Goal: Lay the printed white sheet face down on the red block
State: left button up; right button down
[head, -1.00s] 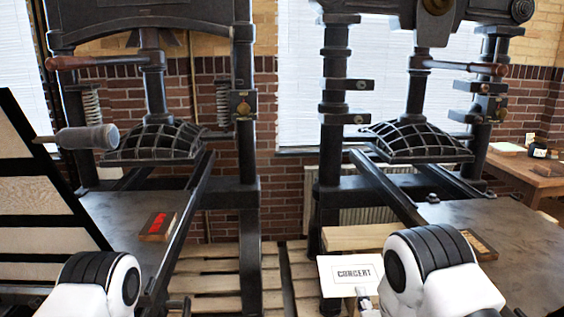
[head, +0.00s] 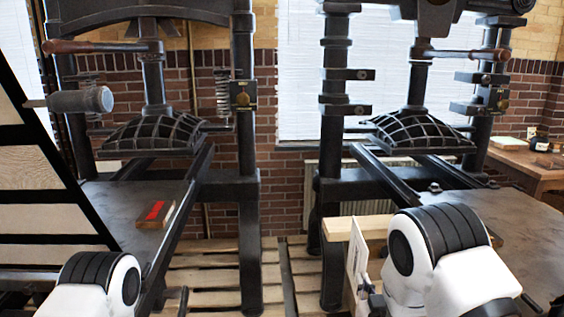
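The printed white sheet (head: 355,258) stands nearly upright, seen almost edge-on, at lower centre right; its print cannot be read from here. My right gripper (head: 364,284) is at the sheet's lower right side, partly hidden by my own arm, and appears shut on it. The red block (head: 155,211) lies on the left press's flat bed, with a red top face on a brown wooden base. The sheet is well to the right of the red block and apart from it. Of my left arm only a white and black link shows at lower left; its gripper is not visible.
The left press bed (head: 110,205) is mostly bare around the block; a dark slatted frame (head: 30,190) slants beside it. The left press's black uprights (head: 245,150) and rail stand between the block and the sheet. A wooden beam (head: 375,226) lies behind the sheet.

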jog(key=n+b, duration=0.5)
jog(key=n, duration=1.3)
